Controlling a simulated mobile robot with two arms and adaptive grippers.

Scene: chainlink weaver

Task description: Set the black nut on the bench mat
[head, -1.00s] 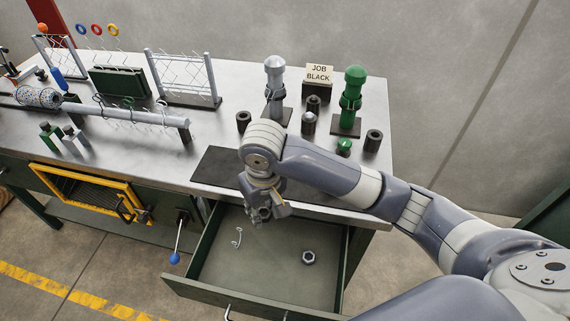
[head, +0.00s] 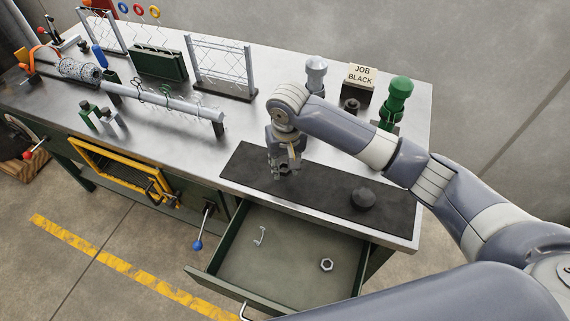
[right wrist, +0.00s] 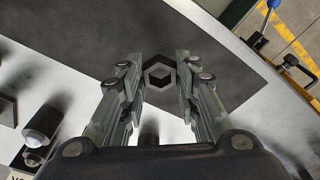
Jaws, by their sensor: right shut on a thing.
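My right gripper (head: 283,172) is over the left half of the dark bench mat (head: 318,188), pointing down. In the right wrist view its fingers (right wrist: 160,82) are shut on the black nut (right wrist: 160,74), a dark hexagonal ring with an open hole. The mat (right wrist: 90,50) shows behind the nut there. In the head view the nut is small and dark at the fingertips, hard to tell from the mat. I cannot tell whether it touches the mat. My left gripper is not in view.
A dark domed piece (head: 363,198) stands on the mat's right part. The open drawer (head: 290,250) below holds a silver nut (head: 327,265) and a pale hook (head: 260,236). Behind stand a JOB BLACK sign (head: 361,76) and a green post (head: 397,95).

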